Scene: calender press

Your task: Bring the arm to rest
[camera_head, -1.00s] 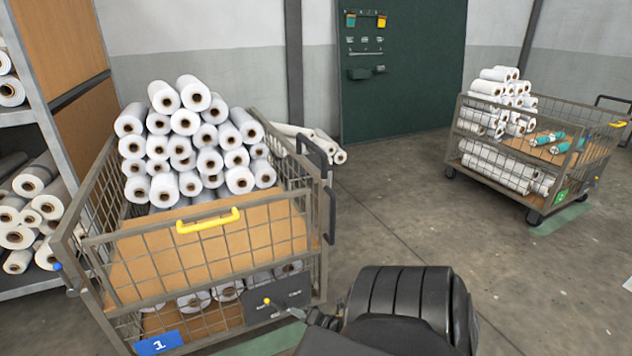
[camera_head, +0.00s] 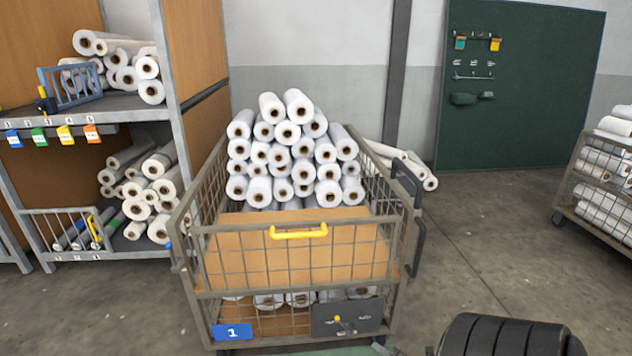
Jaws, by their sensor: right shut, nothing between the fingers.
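My right arm (camera_head: 505,335) shows at the bottom right as a black ribbed link. Only a small part of my right gripper (camera_head: 383,347) shows at the bottom edge, just below the front of the wire cart. It is shut, with nothing seen held in it. Most of the gripper is cut off by the frame. My left gripper is not in view.
The wire cart (camera_head: 205,262) with blue label 1 holds stacked white rolls (camera_head: 287,132). Its dark panel (camera_head: 347,319) is close to my gripper. A shelf rack (camera_head: 120,103) stands left, another cart (camera_head: 566,190) right. Floor between the carts is clear.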

